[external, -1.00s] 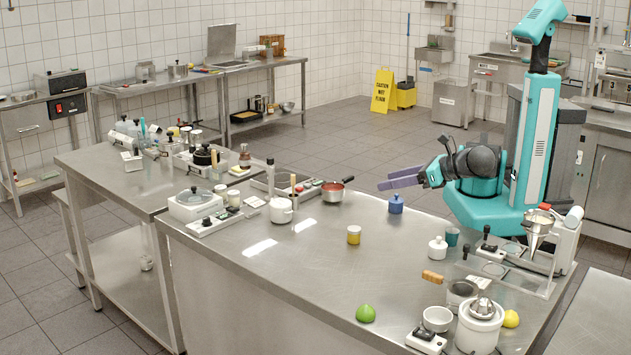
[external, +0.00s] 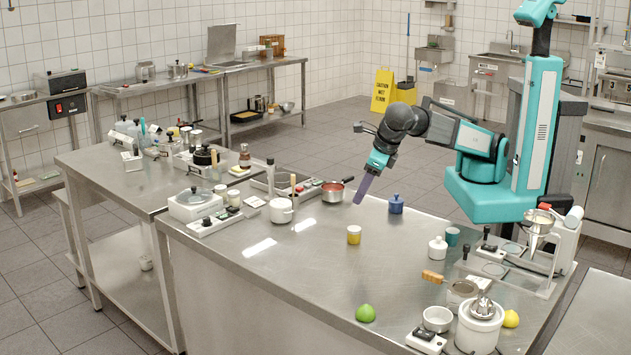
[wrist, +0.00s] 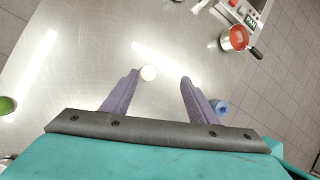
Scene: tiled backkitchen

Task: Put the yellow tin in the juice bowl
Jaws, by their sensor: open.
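The yellow tin (external: 354,236) stands upright on the steel counter, with a pale top and a yellow band. In the wrist view its pale round top (wrist: 148,73) shows between my fingers, nearer the left one. My gripper (external: 360,198) is open and empty, with its purple fingers pointing down above the counter, behind and above the tin. It also shows in the wrist view (wrist: 159,77). A white bowl (external: 437,319), which looks like the juice bowl, stands at the counter's front right beside the white juicer (external: 480,325).
A blue jar (external: 396,204) stands right of my gripper. A green lime (external: 365,313) sits near the front edge. A white lidded jar (external: 437,249) and a teal cup (external: 453,237) stand at right. The counter around the tin is clear.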

